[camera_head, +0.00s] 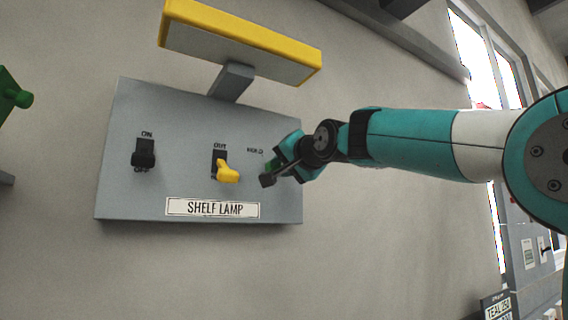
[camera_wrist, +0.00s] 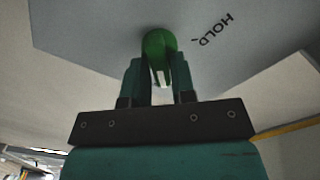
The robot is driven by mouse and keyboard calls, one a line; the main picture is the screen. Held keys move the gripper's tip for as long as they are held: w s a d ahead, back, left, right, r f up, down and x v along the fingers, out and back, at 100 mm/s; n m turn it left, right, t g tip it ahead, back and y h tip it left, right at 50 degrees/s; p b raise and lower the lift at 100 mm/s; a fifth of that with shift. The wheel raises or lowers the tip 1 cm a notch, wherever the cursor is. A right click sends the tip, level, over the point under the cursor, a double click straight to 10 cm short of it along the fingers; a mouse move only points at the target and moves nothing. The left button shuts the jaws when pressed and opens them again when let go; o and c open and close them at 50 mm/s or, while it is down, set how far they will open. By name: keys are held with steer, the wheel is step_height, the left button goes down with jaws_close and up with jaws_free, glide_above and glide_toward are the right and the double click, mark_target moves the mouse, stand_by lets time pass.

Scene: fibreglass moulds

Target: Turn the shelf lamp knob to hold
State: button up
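The shelf lamp panel (camera_head: 122,190) is a grey plate on the wall with a "SHELF LAMP" label (camera_head: 213,208). Its green knob (camera_head: 269,167) is at the right, beside the word HOLD (camera_head: 255,151), and is largely hidden by my gripper (camera_head: 277,162) in the head view. In the wrist view the round green knob (camera_wrist: 158,42) is at the fingertips, with HOLD (camera_wrist: 217,29) to its upper right. My gripper (camera_wrist: 160,75) has its fingers apart, one on each side of the knob's grip. I cannot tell if they touch it. The knob's pointing direction is unclear.
A black ON/OFF switch (camera_head: 144,154) and a yellow lever (camera_head: 227,172) under OUT are on the same panel, left of the knob. A yellow-edged lamp (camera_head: 240,45) juts out above. A green fixture (camera_head: 13,95) is at the far left.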

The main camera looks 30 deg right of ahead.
jaws_close()
steer(key=shift+n, duration=0.3)
steer(key=n+b, duration=0.2)
steer(key=shift+f+n, duration=0.1)
steer(key=shift+n, duration=0.2)
steer(key=n+b, duration=0.2)
steer(key=n, duration=0.2)
steer(key=shift+n, duration=0.3)
steer(key=n+b, duration=0.2)
steer(key=n, duration=0.3)
steer(key=shift+a, duration=0.1)
steer(key=shift+n+b, duration=0.45)
steer(key=shift+n, duration=2.05)
